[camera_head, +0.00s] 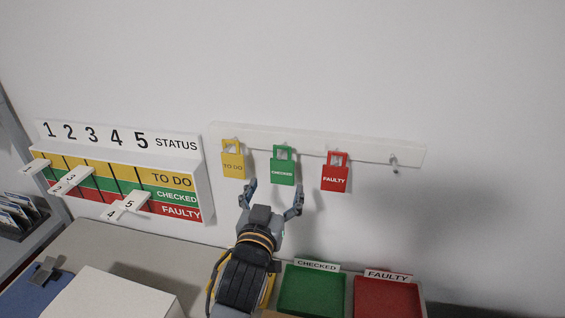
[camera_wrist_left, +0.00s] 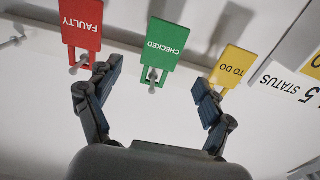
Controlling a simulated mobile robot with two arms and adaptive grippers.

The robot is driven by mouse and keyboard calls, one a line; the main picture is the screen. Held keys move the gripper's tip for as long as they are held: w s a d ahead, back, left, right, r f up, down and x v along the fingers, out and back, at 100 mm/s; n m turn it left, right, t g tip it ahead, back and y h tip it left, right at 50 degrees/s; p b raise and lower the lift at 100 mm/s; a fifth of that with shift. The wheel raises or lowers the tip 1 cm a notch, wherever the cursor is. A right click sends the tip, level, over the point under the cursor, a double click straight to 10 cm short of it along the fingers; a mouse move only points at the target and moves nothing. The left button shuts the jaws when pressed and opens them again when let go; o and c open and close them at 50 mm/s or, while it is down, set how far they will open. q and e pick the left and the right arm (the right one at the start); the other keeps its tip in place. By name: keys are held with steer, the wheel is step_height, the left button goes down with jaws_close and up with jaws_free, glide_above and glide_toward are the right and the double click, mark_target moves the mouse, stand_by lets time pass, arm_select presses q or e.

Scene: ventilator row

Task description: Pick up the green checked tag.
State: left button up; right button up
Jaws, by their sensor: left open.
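The green checked tag (camera_head: 283,171) hangs by its cut-out handle from a peg on the white wall rail, between a yellow tag and a red tag. In the left wrist view the checked tag (camera_wrist_left: 160,46) appears upside down, with its peg through the handle. My left gripper (camera_head: 273,194) is open and empty, just below the tag in the head view. Its fingers (camera_wrist_left: 152,92) are spread to either side of the green tag in the wrist view and do not visibly touch it. My right gripper is not in view.
The yellow to-do tag (camera_head: 233,159) and red faulty tag (camera_head: 335,173) hang close on either side. An empty peg (camera_head: 394,161) is at the rail's right. A status board (camera_head: 175,165) is on the left. Green (camera_head: 313,289) and red (camera_head: 388,297) trays stand below.

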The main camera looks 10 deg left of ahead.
mark_target(282, 169)
arm_select(q)
steer(key=shift+w, duration=1.25)
steer(key=shift+w+f+p, duration=0.1)
steer(key=shift+w+p, duration=0.2)
steer(key=w+p, duration=0.2)
steer(key=shift+w+a+r, duration=0.1)
steer(key=shift+w+r, duration=0.3)
steer(key=shift+w+f+p, duration=0.2)
steer(key=shift+w+p, duration=0.15)
steer(key=shift+w, duration=0.55)
steer(key=shift+w+f, duration=0.1)
steer(key=shift+w, duration=0.15)
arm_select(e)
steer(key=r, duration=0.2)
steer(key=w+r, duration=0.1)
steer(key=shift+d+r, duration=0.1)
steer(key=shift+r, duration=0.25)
arm_select(q)
steer(key=shift+c, duration=0.6)
steer(key=c, duration=0.9)
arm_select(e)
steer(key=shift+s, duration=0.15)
